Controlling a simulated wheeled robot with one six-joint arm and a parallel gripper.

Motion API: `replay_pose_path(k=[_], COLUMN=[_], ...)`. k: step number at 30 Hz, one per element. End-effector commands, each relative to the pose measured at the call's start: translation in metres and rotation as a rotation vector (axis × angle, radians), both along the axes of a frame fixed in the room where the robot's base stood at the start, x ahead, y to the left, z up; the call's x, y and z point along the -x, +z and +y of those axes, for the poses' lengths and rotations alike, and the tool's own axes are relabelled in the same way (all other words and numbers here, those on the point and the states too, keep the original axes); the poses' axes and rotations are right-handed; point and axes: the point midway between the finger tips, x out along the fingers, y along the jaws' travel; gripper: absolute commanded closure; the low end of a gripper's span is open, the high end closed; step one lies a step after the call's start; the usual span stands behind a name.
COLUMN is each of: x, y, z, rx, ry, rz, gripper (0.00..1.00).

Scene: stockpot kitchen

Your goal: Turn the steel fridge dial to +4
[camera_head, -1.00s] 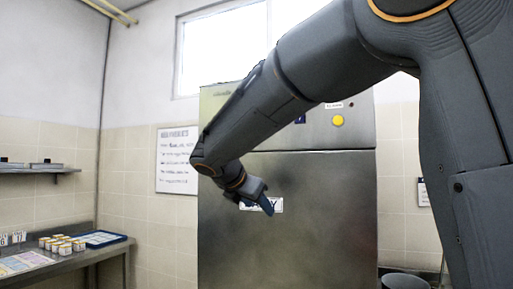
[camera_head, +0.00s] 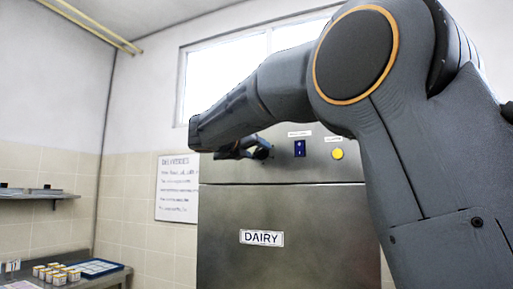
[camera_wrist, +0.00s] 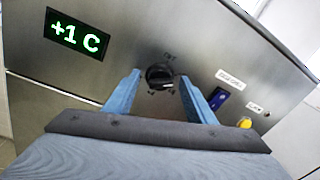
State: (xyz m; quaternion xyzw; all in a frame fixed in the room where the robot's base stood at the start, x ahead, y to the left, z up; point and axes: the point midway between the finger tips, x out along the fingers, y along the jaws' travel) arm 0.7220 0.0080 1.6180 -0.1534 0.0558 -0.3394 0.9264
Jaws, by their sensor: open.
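The steel fridge (camera_head: 285,222) stands ahead, with a "DAIRY" label on its door. Its dial (camera_wrist: 160,76) is a black knob on the upper panel in the wrist view. A green display (camera_wrist: 77,35) left of it reads "+1 C". My gripper (camera_wrist: 160,92) is open, with one blue finger on each side of the dial and nothing held between them. I cannot tell whether the fingertips touch the panel. In the head view my gripper (camera_head: 262,150) is at the upper panel, partly hidden by my arm, which also covers the display.
Right of the dial are a blue switch (camera_head: 299,148) and a yellow button (camera_head: 337,154). A steel counter (camera_head: 105,283) with small cartons (camera_head: 55,273) and a blue tray (camera_head: 95,267) stands at left, below a wall shelf (camera_head: 40,195). A notice (camera_head: 177,188) hangs on the wall.

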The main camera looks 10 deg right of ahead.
Motion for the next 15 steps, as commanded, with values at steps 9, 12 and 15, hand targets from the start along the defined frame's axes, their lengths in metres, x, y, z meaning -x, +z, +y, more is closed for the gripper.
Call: replay_pose_path(k=[9,12,15], x=[-0.0058,-0.0057,-0.0056], y=[-0.0005,-0.0005,-0.0005], z=[-0.0054,-0.0052,-0.0051], rx=[-0.001,-0.001,-0.001], ry=[0.000,0.000,0.000], rz=[0.000,0.000,0.000], gripper=[0.50,0.55,0.72])
